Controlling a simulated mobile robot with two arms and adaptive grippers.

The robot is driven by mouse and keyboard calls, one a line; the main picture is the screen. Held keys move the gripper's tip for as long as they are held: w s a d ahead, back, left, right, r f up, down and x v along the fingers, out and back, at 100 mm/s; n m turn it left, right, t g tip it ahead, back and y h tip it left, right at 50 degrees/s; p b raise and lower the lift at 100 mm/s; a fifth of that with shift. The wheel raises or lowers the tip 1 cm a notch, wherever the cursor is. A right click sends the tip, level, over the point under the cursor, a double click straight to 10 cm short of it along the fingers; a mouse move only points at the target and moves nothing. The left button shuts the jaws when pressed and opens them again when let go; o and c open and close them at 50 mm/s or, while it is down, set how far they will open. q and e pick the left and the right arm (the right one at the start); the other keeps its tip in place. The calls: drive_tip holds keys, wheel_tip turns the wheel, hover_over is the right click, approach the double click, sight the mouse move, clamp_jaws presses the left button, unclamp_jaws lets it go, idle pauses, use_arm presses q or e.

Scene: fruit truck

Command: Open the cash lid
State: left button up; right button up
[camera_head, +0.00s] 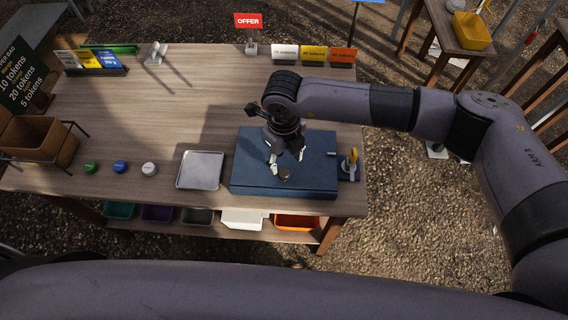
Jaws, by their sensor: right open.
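The cash box is a flat dark blue case (310,182) near the front right of the wooden table, and its lid looks closed. A small round knob or latch (285,174) shows on its top, near the front. My right gripper (287,166) points down over the lid with its fingers open, close above the knob. I cannot tell whether it touches. A yellow-handled fitting (350,160) stands at the box's right side. My left gripper is not in view.
A metal tray (201,170) lies left of the box, with green (91,167), blue (120,167) and white (149,169) round buttons beyond it. Token cards (313,54) and a red offer sign (248,20) stand at the back. The table's middle is clear.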

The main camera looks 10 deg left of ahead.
sight(284, 171)
wheel_tip(284, 171, down, 6)
drive_tip(key=shift+f+p, duration=0.1)
drive_tip(key=shift+p, duration=0.55)
drive_tip(key=shift+c, duration=0.3)
clamp_jaws()
